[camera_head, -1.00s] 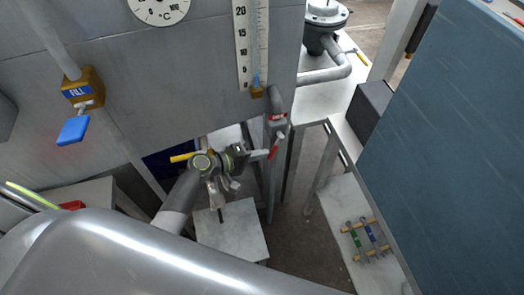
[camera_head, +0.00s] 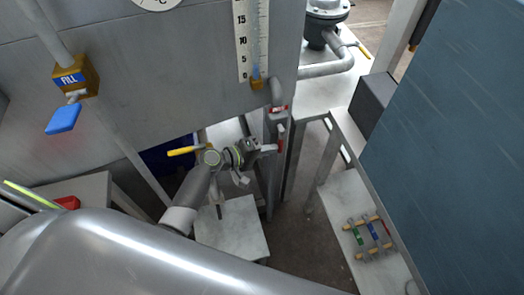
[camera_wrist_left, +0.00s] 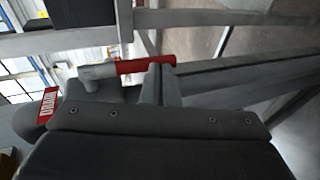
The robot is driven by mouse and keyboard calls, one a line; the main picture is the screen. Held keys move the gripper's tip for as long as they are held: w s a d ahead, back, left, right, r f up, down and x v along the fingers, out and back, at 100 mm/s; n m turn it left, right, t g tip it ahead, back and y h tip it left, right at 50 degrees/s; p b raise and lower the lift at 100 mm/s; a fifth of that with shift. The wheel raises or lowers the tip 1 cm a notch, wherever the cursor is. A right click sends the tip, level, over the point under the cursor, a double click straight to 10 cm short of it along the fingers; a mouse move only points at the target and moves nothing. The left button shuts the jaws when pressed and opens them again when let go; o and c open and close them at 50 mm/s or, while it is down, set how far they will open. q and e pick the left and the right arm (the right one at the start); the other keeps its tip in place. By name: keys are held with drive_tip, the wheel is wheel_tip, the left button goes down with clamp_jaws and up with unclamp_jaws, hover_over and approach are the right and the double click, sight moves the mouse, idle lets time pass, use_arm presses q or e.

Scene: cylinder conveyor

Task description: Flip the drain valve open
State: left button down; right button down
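The drain valve has a red DRAIN label (camera_head: 279,108) on the pipe below the tank's sight gauge. Its red handle (camera_head: 281,131) hangs just under the label. In the left wrist view the red handle (camera_wrist_left: 147,66) lies across, with a grey stem at its left. The DRAIN label (camera_wrist_left: 48,104) is at the left there. My left gripper (camera_head: 270,148) is beside the handle's lower part. In the wrist view its fingertips (camera_wrist_left: 160,72) look closed together, right by the red handle; contact is hard to tell. My right gripper is out of view.
A fill valve with a blue handle (camera_head: 63,119) is on the tank front at left. A yellow-handled valve (camera_head: 187,151) is left of my wrist. A pump (camera_head: 326,22) stands behind on a bench. A rack of small coloured tools (camera_head: 368,237) lies on the right shelf.

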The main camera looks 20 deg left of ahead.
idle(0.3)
use_arm(q)
wheel_tip(320, 180, up, 10)
drive_tip(key=shift+r+p, duration=0.1)
drive_tip(key=shift+p, duration=0.35)
drive_tip(key=s+a+f+m+g+y, duration=0.1)
drive_tip(key=s+a+f+m+y, duration=0.15)
drive_tip(key=s, duration=0.35)
drive_tip(key=s+a+f+m+g+y, duration=0.2)
drive_tip(key=s+a+f, duration=0.15)
drive_tip(key=s, duration=0.35)
drive_tip(key=s+a+m+g+y, duration=0.2)
drive_tip(key=s+a+y, duration=0.25)
drive_tip(key=s, duration=0.45)
drive_tip(key=s+a+m+g+y, duration=0.1)
drive_tip(key=s+a+y, duration=0.2)
drive_tip(key=s+a, duration=0.4)
wheel_tip(320, 180, down, 25)
drive_tip(key=s+g, duration=0.1)
drive_tip(key=g, duration=0.1)
drive_tip(key=s+f+g+h, duration=0.1)
drive_tip(key=s+f, duration=1.4)
drive_tip(key=shift+d, duration=0.45)
